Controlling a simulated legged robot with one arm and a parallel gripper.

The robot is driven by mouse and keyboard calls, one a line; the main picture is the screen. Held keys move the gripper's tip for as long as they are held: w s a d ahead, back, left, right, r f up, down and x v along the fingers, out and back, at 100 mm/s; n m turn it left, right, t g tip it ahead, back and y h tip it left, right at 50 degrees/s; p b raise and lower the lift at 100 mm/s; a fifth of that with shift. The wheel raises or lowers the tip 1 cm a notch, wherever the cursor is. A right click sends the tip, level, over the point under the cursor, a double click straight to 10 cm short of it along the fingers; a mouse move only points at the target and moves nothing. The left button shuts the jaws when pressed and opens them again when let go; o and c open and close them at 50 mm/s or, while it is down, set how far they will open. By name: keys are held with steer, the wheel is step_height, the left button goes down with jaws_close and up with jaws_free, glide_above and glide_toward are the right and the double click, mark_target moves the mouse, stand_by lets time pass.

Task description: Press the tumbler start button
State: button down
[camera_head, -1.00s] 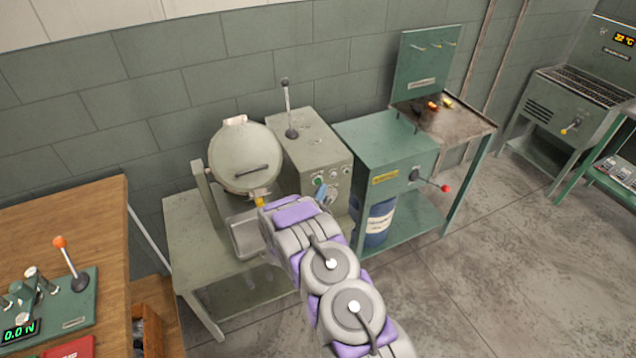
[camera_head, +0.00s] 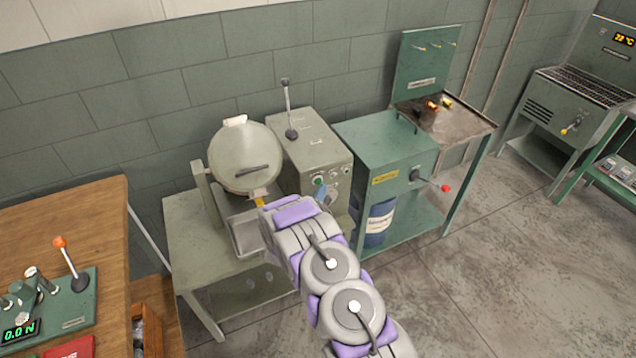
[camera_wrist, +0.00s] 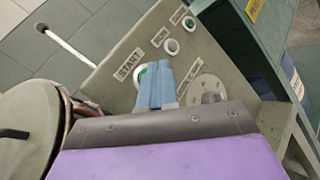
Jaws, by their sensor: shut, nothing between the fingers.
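The tumbler is a grey-green drum (camera_head: 244,158) with a dark handle on its lid, beside a grey-green control box (camera_head: 311,143) with an upright lever. The green start button (camera_head: 318,181) is on the box's front panel. In the wrist view the green start button (camera_wrist: 140,76) sits under the START label (camera_wrist: 128,65), partly hidden behind my fingers. My gripper (camera_wrist: 157,66) is shut and empty, its blue fingertips at the right side of the button. I cannot tell whether they touch it. In the head view my gripper (camera_head: 322,190) is at the panel.
Other round controls (camera_wrist: 171,46) and a dial (camera_wrist: 208,88) are on the same panel. A metal tray (camera_head: 248,235) lies below the drum. A green cabinet (camera_head: 385,146) with a red-knobbed lever stands to the right. A wooden bench (camera_head: 70,225) is at the left.

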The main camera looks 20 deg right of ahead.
steer(key=shift+w, duration=0.1)
stand_by(0.3)
steer(key=shift+w+r, duration=0.1)
steer(key=shift+w, duration=0.2)
